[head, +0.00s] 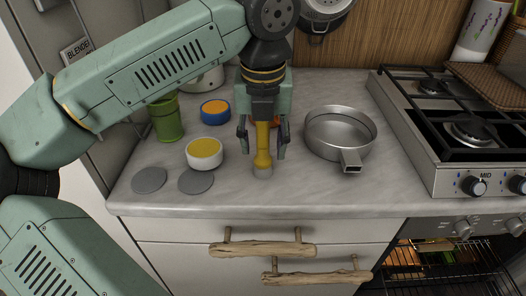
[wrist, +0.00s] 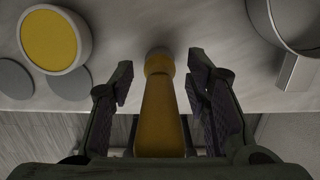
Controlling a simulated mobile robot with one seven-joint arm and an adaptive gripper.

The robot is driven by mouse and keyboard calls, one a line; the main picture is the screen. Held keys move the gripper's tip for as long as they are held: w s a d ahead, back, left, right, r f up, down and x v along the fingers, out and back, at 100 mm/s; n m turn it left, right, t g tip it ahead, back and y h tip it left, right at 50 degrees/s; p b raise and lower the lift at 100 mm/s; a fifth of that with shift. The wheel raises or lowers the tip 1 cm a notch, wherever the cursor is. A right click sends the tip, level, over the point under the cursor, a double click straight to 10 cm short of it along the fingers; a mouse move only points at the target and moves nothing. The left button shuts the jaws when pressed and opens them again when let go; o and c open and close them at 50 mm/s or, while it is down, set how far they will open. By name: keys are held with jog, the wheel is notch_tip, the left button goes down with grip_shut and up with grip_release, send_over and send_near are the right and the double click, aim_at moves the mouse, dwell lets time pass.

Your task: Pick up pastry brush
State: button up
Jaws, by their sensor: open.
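The pastry brush (head: 262,152) has a yellow handle and a short pale end. It appears to stand upright on the grey counter near the front edge, pale end down. In the wrist view the brush (wrist: 160,112) runs up toward the camera between the fingers. My gripper (head: 262,148) is above and around the brush, pointing down, with one finger on each side. The fingers are open, with a visible gap to the handle on both sides in the wrist view (wrist: 160,88). The brush's top is hidden by my gripper.
A white pot with a yellow top (head: 204,153), a blue one with an orange top (head: 215,111), a green cup (head: 167,120) and two grey discs (head: 195,182) are left. A metal pan (head: 340,133) and the stove (head: 460,140) are right. An orange thing (head: 277,121) is partly hidden behind my gripper.

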jog(key=shift+c, duration=0.2)
grip_shut()
dwell(0.3)
